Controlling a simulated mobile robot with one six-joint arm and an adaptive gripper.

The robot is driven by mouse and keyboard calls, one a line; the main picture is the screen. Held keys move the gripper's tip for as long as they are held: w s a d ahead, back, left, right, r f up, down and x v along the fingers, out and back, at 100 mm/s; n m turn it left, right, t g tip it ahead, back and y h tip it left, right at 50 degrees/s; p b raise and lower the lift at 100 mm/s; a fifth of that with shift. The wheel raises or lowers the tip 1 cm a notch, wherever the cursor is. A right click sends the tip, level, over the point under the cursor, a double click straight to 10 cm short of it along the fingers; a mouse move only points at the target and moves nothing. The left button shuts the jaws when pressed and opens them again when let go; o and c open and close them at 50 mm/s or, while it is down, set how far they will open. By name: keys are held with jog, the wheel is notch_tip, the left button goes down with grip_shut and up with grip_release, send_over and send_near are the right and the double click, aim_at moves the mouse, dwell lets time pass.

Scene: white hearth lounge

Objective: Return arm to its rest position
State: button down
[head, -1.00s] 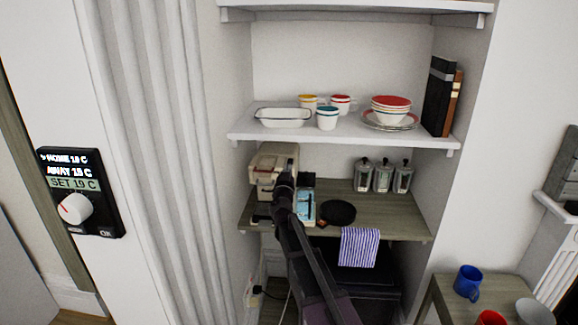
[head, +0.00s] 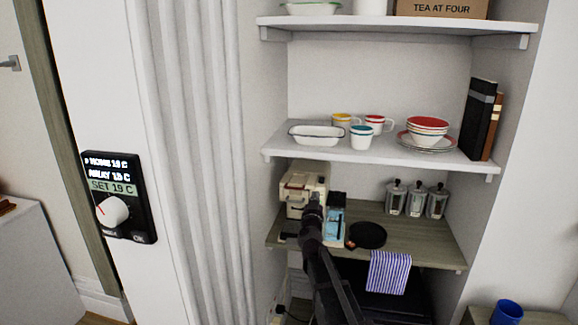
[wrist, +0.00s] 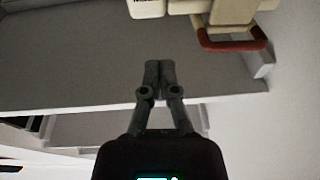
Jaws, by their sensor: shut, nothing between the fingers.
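My gripper (head: 315,203) is at the end of my dark arm, in front of the lower wooden shelf in the head view. In the wrist view its two fingers (wrist: 159,70) are together at the tips, with nothing between them. In the head view the gripper overlaps the area between a cream appliance (head: 298,186) and a light-blue item (head: 336,224). Whether it touches either cannot be told from that view. The wrist view shows a grey surface beyond the fingertips, and a cream object with a red-brown handle (wrist: 232,44) at the top right.
The wooden shelf (head: 420,243) holds a black round plate (head: 367,235), several glass jars (head: 416,200) and a striped cloth (head: 389,272) over its edge. The white shelf (head: 380,152) above holds cups, a dish and bowls (head: 427,131). A thermostat (head: 119,197) is on the left wall.

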jog(key=s+a+f+n+g+y+p, duration=0.1)
jog(key=s+a+f+n+g+y, duration=0.25)
jog(key=s+f+g, duration=0.2)
jog(key=s+a+f+n+g+y+p, duration=0.1)
jog(key=s+a+f+n+g+y, duration=0.15)
jog(key=s+f+g+y, duration=0.3)
jog(key=s+d+f+m+g+h+p, duration=0.1)
jog(key=s+d+f+g+h, duration=0.1)
jog(key=s, duration=0.9)
jog(key=s+d+f+m+g+h, duration=0.2)
jog(key=s+d+f+g, duration=0.3)
jog(key=s, duration=0.7)
jog(key=shift+d+f+m+g+h+p, duration=0.3)
jog(key=shift+d+g+h+p, duration=0.1)
jog(key=shift+d+g, duration=0.6)
